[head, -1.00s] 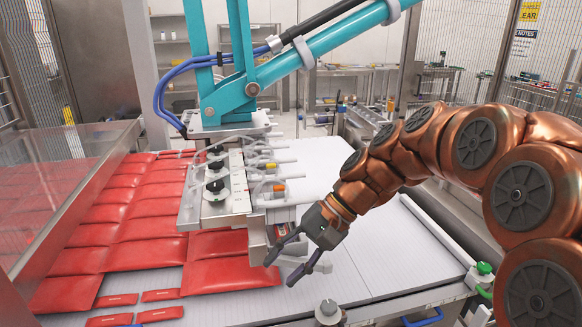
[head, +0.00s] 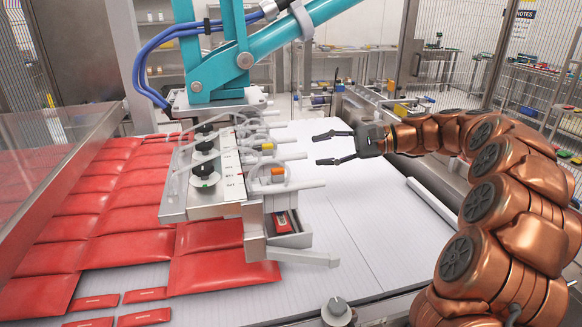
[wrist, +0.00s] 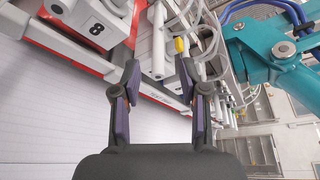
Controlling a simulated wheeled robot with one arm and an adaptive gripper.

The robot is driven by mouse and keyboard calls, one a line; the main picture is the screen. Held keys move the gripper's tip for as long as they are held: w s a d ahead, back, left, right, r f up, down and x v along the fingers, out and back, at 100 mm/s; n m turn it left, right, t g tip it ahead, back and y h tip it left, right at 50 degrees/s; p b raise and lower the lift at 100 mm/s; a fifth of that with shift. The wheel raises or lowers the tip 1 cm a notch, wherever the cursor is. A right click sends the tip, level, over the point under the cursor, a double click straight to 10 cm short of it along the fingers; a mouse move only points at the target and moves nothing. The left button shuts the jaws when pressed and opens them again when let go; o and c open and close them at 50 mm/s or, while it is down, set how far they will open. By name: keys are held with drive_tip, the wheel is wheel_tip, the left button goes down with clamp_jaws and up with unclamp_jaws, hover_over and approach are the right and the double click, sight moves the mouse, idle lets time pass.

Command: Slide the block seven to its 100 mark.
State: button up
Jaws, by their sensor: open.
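The picker head (head: 190,206) hangs over the red packs, with several blocks and a marked white scale strip (head: 229,170) along it. No number seven is readable, so I cannot tell which block is seven. In the wrist view a light grey block marked 8 (wrist: 92,32) is at upper left, outside my fingers. My gripper (head: 318,149) is open and empty, to the right of the picker head, its fingers pointing left towards it. In the wrist view the open fingers (wrist: 157,76) face the rail side, with a yellow-tipped fitting (wrist: 181,45) beyond them.
Red packs (head: 120,225) cover the left of the conveyor (head: 375,235); its right side is bare. A teal arm (head: 290,45) and blue hoses stand above the picker head. A grey bracket (head: 300,257) juts from its near end. A knob (head: 337,308) stands at the front edge.

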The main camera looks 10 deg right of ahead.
sight(303, 156)
drive_tip(key=shift+w+d+f+b, duration=0.3)
drive_tip(key=shift+w+f, duration=0.15)
drive_tip(key=shift+f, duration=0.2)
drive_tip(key=shift+p+x, duration=0.75)
drive_tip(key=shift+x, duration=3.15)
drive_tip(key=shift+r, duration=0.15)
clamp_jaws()
